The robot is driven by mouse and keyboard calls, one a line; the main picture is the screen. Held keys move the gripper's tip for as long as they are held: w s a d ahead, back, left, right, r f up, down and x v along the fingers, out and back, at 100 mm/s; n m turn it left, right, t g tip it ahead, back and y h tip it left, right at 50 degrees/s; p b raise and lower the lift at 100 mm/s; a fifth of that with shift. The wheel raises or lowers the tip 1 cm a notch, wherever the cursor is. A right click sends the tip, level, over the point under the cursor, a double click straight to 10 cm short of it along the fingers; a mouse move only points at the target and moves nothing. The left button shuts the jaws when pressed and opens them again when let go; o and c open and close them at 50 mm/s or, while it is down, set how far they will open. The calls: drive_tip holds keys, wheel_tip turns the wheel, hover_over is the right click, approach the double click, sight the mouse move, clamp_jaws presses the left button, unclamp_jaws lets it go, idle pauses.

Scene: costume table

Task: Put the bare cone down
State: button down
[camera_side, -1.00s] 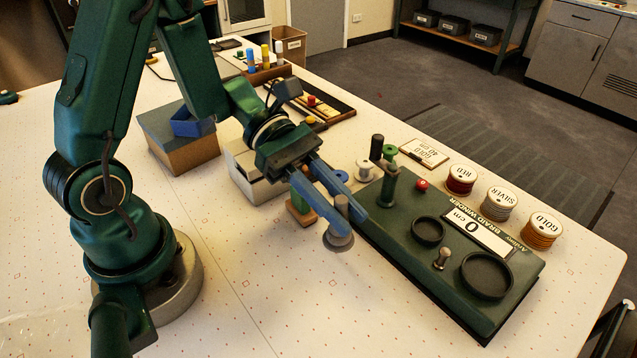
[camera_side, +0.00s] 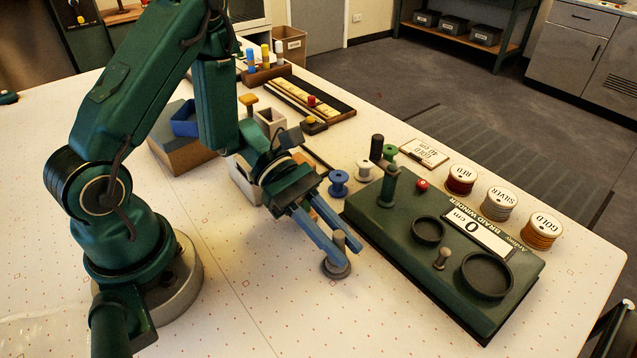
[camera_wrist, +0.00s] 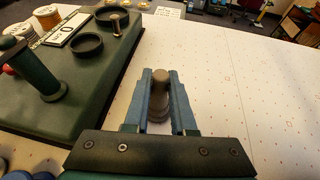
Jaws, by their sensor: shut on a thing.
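The bare cone (camera_side: 337,266) is a grey-brown piece with a round wide base and a narrow upright stem. My gripper (camera_side: 334,246) is shut on its stem, with one blue finger on each side. In the side view the cone is upright beside the left front edge of the braid winder, low over the white table; I cannot tell whether its base touches. In the wrist view the cone (camera_wrist: 159,101) stands between the two finger ends of my gripper (camera_wrist: 161,92), its lower part partly hidden by them.
The green braid winder (camera_side: 400,233) with posts and round cups lies to the right. Red, silver and gold spools (camera_side: 499,204) stand behind it. A blue spool (camera_side: 338,184) is close behind my gripper. The table (camera_side: 290,318) in front is clear.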

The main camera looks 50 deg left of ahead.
drive_tip(key=shift+f, duration=0.1)
drive_tip(key=c, duration=0.7)
unclamp_jaws()
drive_tip(key=shift+c, duration=0.2)
